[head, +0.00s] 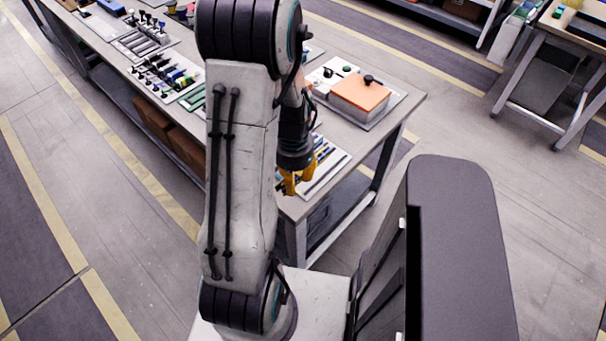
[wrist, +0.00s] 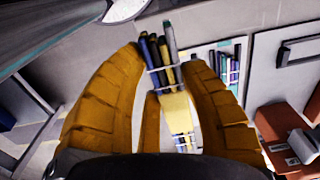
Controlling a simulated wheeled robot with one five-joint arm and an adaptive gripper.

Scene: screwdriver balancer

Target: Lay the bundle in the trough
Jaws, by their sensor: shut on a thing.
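My gripper (head: 292,182) has orange-yellow fingers and is above the near end of the workbench in the head view. In the wrist view the fingers (wrist: 170,105) are shut around a bundle (wrist: 168,62) of slim dark blue, yellow and grey rods. Pale bands cross the bundle, and its lower part is partly hidden by the fingers. A white tray (head: 338,158) with slim coloured pieces lies on the bench just beyond my gripper. A pale holder with coloured pieces also shows right of the bundle in the wrist view (wrist: 205,60). I cannot tell which part is the trough.
A box with an orange top (head: 360,94) stands on the bench (head: 404,97) behind the tray. Trays of several tools (head: 165,75) lie farther left along it. Brown boxes (head: 185,145) sit on its lower shelf. Floor right of the bench is open (head: 480,125).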

